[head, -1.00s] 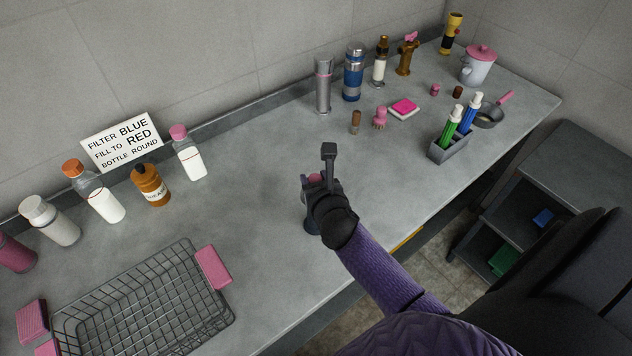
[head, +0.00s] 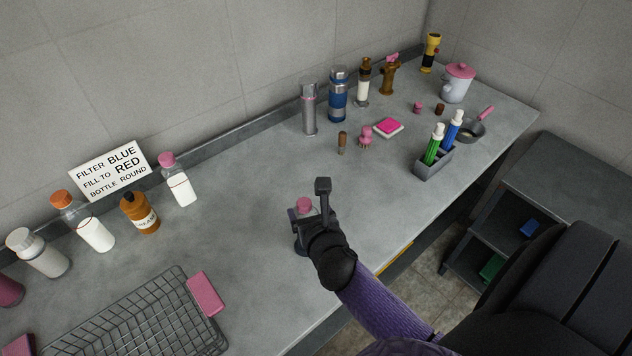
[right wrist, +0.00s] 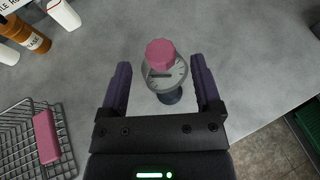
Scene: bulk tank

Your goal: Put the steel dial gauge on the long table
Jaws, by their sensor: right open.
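The steel dial gauge (right wrist: 162,76) has a pink knob on top, a round pale dial and a dark foot. In the right wrist view it stands upright on the grey long table (right wrist: 245,60), between my right gripper's (right wrist: 160,70) two spread fingers, with gaps on both sides. In the head view the gauge (head: 304,206) is near the front edge of the long table (head: 240,215), partly hidden by my open right gripper (head: 308,222). My left gripper is not in view.
A wire basket (head: 110,328) with pink handles stands at the front left. Bottles and a sign (head: 110,170) line the back. A grey pen holder (head: 433,163) stands to the right. The table around the gauge is mostly clear.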

